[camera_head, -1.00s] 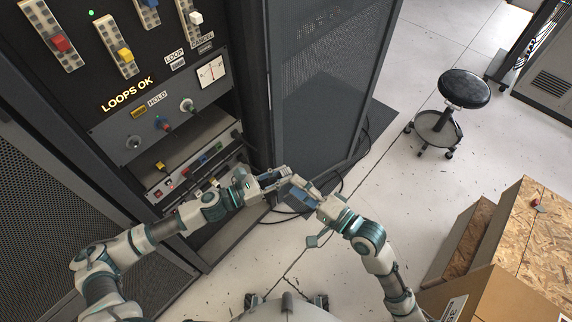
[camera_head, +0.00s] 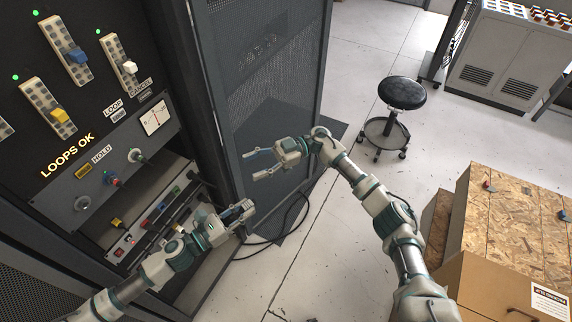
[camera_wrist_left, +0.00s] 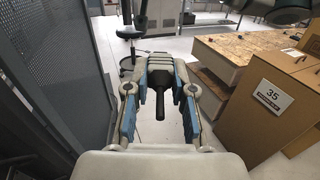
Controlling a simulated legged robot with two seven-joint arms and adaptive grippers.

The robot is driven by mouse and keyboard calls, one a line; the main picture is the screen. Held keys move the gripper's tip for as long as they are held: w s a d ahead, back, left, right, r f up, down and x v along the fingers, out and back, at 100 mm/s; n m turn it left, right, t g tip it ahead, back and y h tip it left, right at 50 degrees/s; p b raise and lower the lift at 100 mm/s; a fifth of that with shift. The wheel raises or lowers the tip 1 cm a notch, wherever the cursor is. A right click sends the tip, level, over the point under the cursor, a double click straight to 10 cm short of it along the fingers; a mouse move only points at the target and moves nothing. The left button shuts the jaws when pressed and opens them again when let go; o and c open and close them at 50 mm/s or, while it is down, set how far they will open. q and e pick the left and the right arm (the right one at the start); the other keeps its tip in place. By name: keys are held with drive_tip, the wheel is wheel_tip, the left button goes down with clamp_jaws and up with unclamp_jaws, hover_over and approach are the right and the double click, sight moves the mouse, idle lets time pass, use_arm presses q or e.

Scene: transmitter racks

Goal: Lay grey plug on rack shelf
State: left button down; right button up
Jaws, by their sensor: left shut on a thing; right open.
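My left gripper (camera_head: 246,210) is in front of the lower rack, its fingers shut on a dark plug-like piece, which is hard to make out in the head view. In the left wrist view the piece (camera_wrist_left: 160,100) shows between the two fingers as a dark block with a round stem; its grey colour is not clear. The rack shelf (camera_head: 166,172) is a grey surface in the recess below the HOLD panel, left of my left gripper. My right gripper (camera_head: 252,165) is open and empty above and beyond the left one, in front of the mesh door.
The open mesh door (camera_head: 265,95) stands right of the rack (camera_head: 125,115). Black cables (camera_head: 285,222) lie on the floor below it. A round stool (camera_head: 402,93) stands on clear floor. A wooden crate (camera_head: 510,225) and cardboard box (camera_head: 500,290) stand at right.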

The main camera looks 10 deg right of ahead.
use_arm(q)
drive_tip(key=shift+d, duration=0.1)
use_arm(e)
drive_tip(key=d+f+g+h, duration=0.1)
drive_tip(key=d+f+h, duration=0.4)
drive_tip(key=d, duration=0.4)
drive_tip(key=r+x, duration=0.1)
drive_tip(key=x, duration=1)
drive_tip(key=shift+a+h, duration=0.35)
drive_tip(key=shift+h, duration=0.05)
drive_tip(key=shift+s+f, duration=0.15)
clamp_jaws()
use_arm(q)
drive_tip(key=c, duration=0.9)
unclamp_jaws()
